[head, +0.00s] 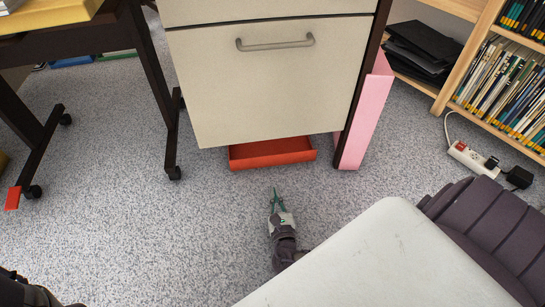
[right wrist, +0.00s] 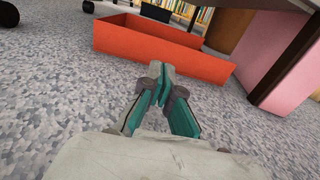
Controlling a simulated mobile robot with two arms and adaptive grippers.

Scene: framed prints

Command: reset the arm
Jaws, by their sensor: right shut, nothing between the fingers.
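My right gripper (head: 277,197) is low over the grey carpet, in front of the cabinet, with its fingers pointing away from me. In the right wrist view the right gripper (right wrist: 160,88) has its teal-padded fingers together at the tips, with nothing between them. An open red box (head: 270,153) sits on the floor under the cabinet, just beyond the fingertips. The red box (right wrist: 160,50) also shows ahead of the fingers in the right wrist view. A dark part of my left arm shows at the bottom left of the head view; the left gripper is not seen.
The beige cabinet (head: 270,85) with a grey handle stands above the red box. A pink panel (head: 366,115) is beside it. A dark desk frame (head: 150,75) on castors is at left. A power strip (head: 470,158) and bookshelf are at right. Carpet (head: 130,225) at left is clear.

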